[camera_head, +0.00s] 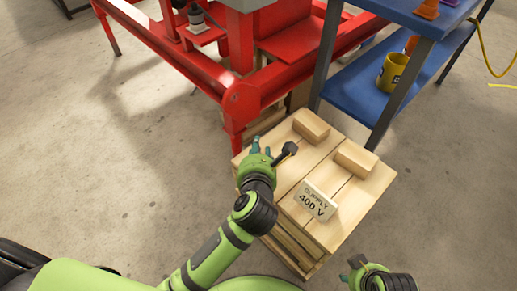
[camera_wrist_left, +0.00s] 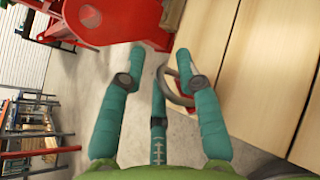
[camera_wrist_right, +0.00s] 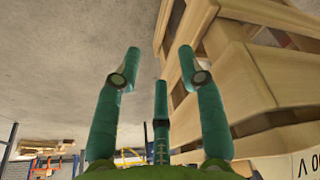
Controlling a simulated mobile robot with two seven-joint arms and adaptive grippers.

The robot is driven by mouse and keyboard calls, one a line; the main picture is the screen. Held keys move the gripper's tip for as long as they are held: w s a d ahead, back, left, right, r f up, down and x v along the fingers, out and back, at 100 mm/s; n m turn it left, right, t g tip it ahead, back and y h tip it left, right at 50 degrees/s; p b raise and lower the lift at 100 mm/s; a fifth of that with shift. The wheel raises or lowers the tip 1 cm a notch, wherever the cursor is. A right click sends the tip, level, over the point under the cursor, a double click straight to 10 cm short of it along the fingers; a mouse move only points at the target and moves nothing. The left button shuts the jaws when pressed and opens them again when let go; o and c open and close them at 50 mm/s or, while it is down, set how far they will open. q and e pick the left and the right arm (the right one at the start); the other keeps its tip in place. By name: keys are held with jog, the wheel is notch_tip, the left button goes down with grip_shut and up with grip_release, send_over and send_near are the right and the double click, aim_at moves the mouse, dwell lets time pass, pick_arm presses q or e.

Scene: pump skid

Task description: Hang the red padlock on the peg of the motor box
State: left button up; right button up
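The red padlock shows only in part in the left wrist view: a grey shackle (camera_wrist_left: 179,98) and a bit of red body beside my left gripper's right finger, which covers some of it. I cannot tell whether it touches the finger. In the head view I cannot make it out. My left gripper (camera_head: 262,147) is over the left edge of the wooden crate, its fingers apart in the left wrist view (camera_wrist_left: 158,68). My right gripper (camera_head: 356,266) is open and empty in front of the crate, also seen in its wrist view (camera_wrist_right: 160,62). I cannot identify the motor box or its peg.
The wooden crate (camera_head: 345,222) bears two wooden blocks (camera_head: 311,125) (camera_head: 356,158) and a "SUPPLY 400 V" sign (camera_head: 315,201). A red frame (camera_head: 270,88) stands behind it. A blue shelf (camera_head: 360,92) with a yellow bucket (camera_head: 392,71) is at right. Floor left is clear.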

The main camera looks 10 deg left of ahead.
pick_arm(q)
jog(key=shift+r, duration=0.1)
jog(key=shift+s+r, duration=0.15)
jog(key=shift+s, duration=0.05)
jog(key=p+v, duration=0.2)
jog(key=v, duration=0.9)
jog(key=shift+s+r, duration=0.15)
jog(key=shift+s, duration=0.05)
pick_arm(e)
notch_tip(320, 180, down, 5)
jog(key=shift+a+f, duration=0.1)
jog(key=shift+f, duration=0.1)
